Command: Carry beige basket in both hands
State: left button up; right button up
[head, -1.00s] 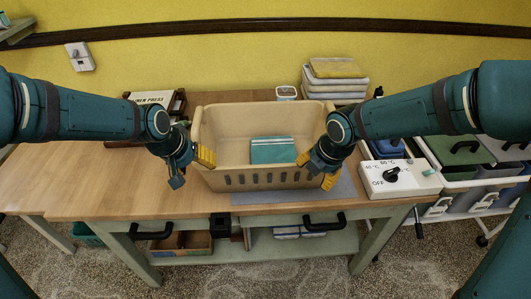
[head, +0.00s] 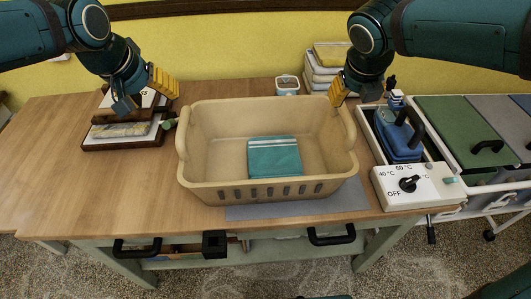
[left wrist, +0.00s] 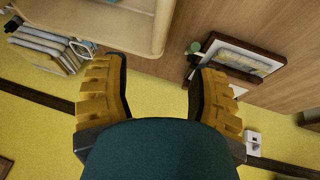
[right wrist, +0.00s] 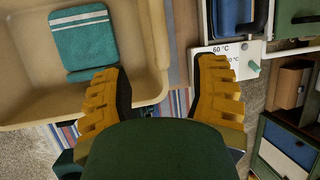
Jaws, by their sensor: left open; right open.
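The beige basket (head: 350,165) stands upright on the wooden table, partly over a grey mat. A folded teal cloth (head: 274,157) with pale stripes lies inside it. My left gripper (head: 150,95) is open and empty, above and left of the basket's back left corner. In the left wrist view its fingers (left wrist: 158,90) are apart with only the table and wall between them. My right gripper (head: 345,88) is open and empty, above the basket's back right corner. In the right wrist view its fingers (right wrist: 160,85) spread either side of the basket's rim region, and contact cannot be told.
A dark-framed tray (head: 122,132) lies left of the basket. A white control box (head: 412,186) with a dial and a blue item (head: 398,135) stand close on the right. Stacked folded cloths (head: 330,62) are behind. The table's left part is clear.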

aim_at(182, 120)
pick_arm(q)
jog(key=x, duration=1.4)
jog(key=shift+r, duration=0.1)
pick_arm(e)
jog(key=x, duration=1.3)
jog(key=shift+w+f, duration=0.2)
jog(key=shift+f, duration=0.15)
pick_arm(q)
grip_shut()
pick_arm(e)
grip_shut()
jog(key=shift+r, duration=0.1)
